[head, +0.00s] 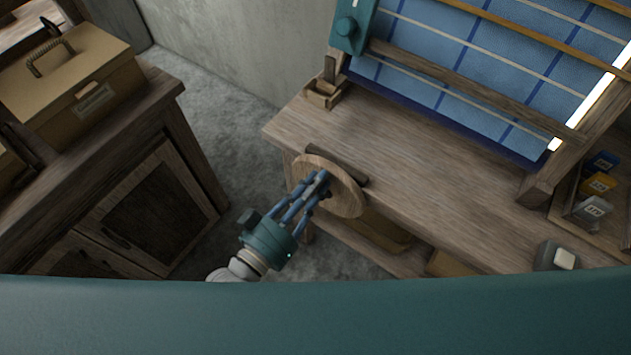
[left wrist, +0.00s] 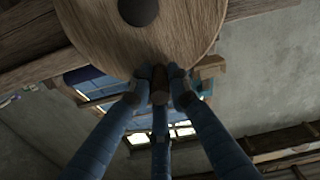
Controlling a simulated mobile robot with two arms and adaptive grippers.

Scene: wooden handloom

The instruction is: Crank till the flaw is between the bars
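The round wooden crank wheel (head: 345,195) is on the front edge of the loom bench. In the left wrist view it fills the top (left wrist: 130,40), with a dark hub. My left gripper (head: 319,182) reaches it from below left. Its blue fingers close around the short wooden crank handle (left wrist: 160,82) near the wheel's rim. Blue cloth (head: 430,82) with pale and dark grid lines is stretched on the loom. A dark wooden bar (head: 470,88) and a lighter bar (head: 540,39) cross it. I cannot make out a flaw in the visible cloth. My right gripper is out of view.
A teal box with a knob (head: 347,27) sits at the loom's left post. A bright strip light (head: 590,108) runs along its right side. Small labelled boxes (head: 599,184) and a grey button box (head: 556,256) are at right. A cabinet (head: 130,205) stands left, with floor between.

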